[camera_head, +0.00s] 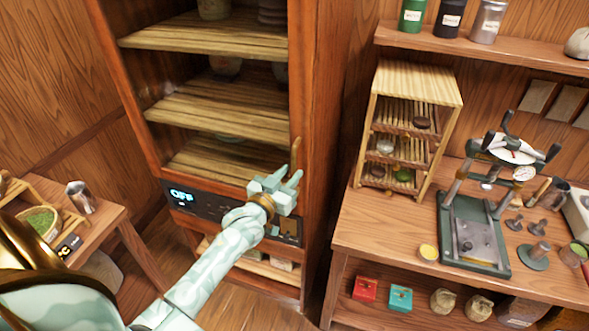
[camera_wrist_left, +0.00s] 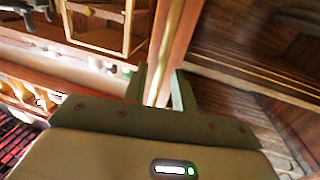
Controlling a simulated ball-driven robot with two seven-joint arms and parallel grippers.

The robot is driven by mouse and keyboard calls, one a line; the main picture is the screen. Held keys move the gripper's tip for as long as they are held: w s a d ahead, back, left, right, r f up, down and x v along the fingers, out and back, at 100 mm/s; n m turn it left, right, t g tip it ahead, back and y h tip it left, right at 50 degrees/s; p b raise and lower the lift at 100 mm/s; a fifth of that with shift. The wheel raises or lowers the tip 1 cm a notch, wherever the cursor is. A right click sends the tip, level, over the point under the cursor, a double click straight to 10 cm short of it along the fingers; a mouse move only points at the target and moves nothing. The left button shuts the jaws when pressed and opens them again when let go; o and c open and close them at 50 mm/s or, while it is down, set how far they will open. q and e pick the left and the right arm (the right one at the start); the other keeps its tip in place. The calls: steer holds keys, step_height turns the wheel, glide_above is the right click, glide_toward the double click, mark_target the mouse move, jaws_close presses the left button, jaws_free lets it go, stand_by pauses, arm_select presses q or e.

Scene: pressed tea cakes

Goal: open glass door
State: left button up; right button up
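The wooden cabinet's glass door (camera_head: 304,80) appears closed, with slatted shelves visible behind the pane. A slim brass-coloured handle (camera_head: 296,154) stands upright at the door's right side. My left gripper (camera_head: 289,180) is at the lower part of this handle. In the left wrist view, the handle (camera_wrist_left: 169,50) runs between the two green fingers of the left gripper (camera_wrist_left: 160,88), which look apart. Whether either finger touches the handle is hard to tell. My right gripper is not in view.
Below the door is a dark panel (camera_head: 210,203) with a lit "OFF" display. On the right, a workbench (camera_head: 360,232) carries a small slatted rack (camera_head: 418,82) and a press (camera_head: 474,235). A low table (camera_head: 105,222) stands left. Floor shows between the cabinet and left table.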

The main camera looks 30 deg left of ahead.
arm_select(q)
steer(key=shift+w, duration=1.45)
steer(key=shift+s, duration=0.1)
jaws_close()
